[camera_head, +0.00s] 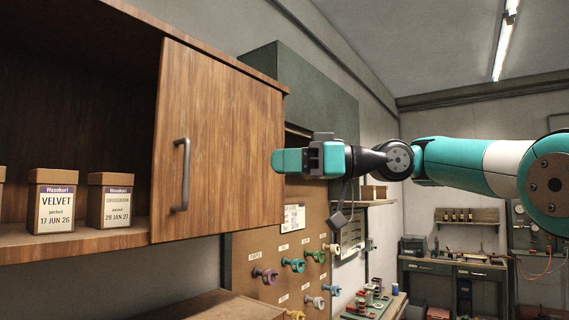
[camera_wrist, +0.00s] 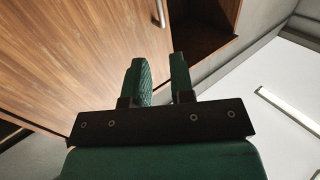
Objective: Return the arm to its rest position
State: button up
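My gripper (camera_head: 276,161) is at the end of my arm, which reaches in from the right of the head view at about the height of the cabinet door. The gripper points left, toward the wooden cabinet door (camera_head: 221,135). In the wrist view my gripper (camera_wrist: 159,62) shows two green fingers with a clear gap and nothing between them. The door's metal handle (camera_head: 182,174) is left of the fingertips, apart from them. The handle also shows at the top of the wrist view (camera_wrist: 160,12).
The left cabinet bay is uncovered and holds a VELVET box (camera_head: 53,201) and a GROSGRAIN box (camera_head: 110,201). A pegboard with coloured spools (camera_head: 293,265) hangs below the gripper. A workbench (camera_head: 455,267) stands at the back right. Open air surrounds the arm.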

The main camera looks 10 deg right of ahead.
jog(key=shift+f, duration=0.1)
jog(key=s+a+f+m+t+h+b, duration=0.1)
jog(key=s+f+m+h+b, duration=0.15)
jog(key=f, duration=0.65)
jog(key=s+f+m+h+b, duration=0.2)
jog(key=s+f+m+h, duration=0.15)
jog(key=f, duration=0.55)
jog(key=s+d+f+m+g+h+b, duration=0.1)
jog(key=s+d+f, duration=0.4)
jog(key=s+f, duration=0.5)
jog(key=s+d+f+m+g+h+b, duration=0.2)
jog(key=s+f+h, duration=0.4)
jog(key=s+f, duration=0.5)
notch_tip(320, 180, down, 3)
jog(key=d+b, duration=0.1)
jog(key=d, duration=0.1)
jog(key=shift+s+d+g+h, duration=0.2)
jog(key=shift+d+g+h, duration=0.1)
jog(key=shift+d+g, duration=0.1)
